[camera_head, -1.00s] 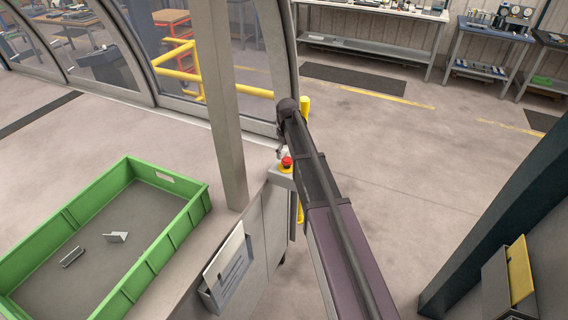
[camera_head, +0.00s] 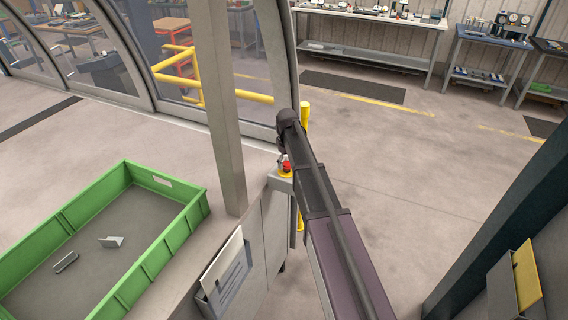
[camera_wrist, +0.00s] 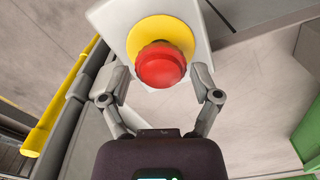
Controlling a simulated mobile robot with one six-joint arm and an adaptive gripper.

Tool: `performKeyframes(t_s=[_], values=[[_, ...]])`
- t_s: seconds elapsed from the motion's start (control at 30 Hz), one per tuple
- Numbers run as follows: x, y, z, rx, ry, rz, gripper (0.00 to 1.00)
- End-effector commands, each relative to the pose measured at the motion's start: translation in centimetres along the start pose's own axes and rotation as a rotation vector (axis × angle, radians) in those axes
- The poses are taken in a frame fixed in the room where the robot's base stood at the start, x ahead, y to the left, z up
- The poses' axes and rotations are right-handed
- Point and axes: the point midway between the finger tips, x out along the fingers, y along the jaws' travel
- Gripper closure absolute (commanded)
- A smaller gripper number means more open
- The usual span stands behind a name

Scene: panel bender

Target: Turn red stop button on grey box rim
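The red stop button (camera_wrist: 161,65) sits on a yellow disc (camera_wrist: 150,30) on a pale grey box (camera_wrist: 112,27), seen close up in the wrist view. In the head view the red button (camera_head: 286,165) shows small at the cabinet corner, beside my arm, which partly covers it. My gripper (camera_wrist: 158,88) is open, with one finger on each side of the button's near edge. A gap shows between each fingertip and the red cap. In the head view my gripper is mostly hidden by my arm.
A green crate (camera_head: 165,245) with two small metal parts stands at the left. A grey post (camera_head: 222,110) rises left of the button, and a yellow post (camera_head: 304,115) stands behind my arm. A document holder (camera_head: 228,272) hangs on the cabinet. Open floor lies to the right.

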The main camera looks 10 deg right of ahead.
Motion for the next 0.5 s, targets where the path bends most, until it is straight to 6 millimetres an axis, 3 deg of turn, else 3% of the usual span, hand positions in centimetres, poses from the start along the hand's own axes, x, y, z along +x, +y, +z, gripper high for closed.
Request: performKeyframes(t_s=[0.03,0.13,0.2,0.23,0.5], values=[[0.0,0.0,0.0,0.000,0.000,0.000,0.53],[0.0,0.0,0.0,0.000,0.000,0.000,0.82],[0.0,0.0,0.0,0.000,0.000,0.000,0.85],[0.0,-1.3,-0.8,-0.002,0.000,0.000,0.84],[0.0,-0.3,-0.1,0.002,0.001,-0.002,0.84]])
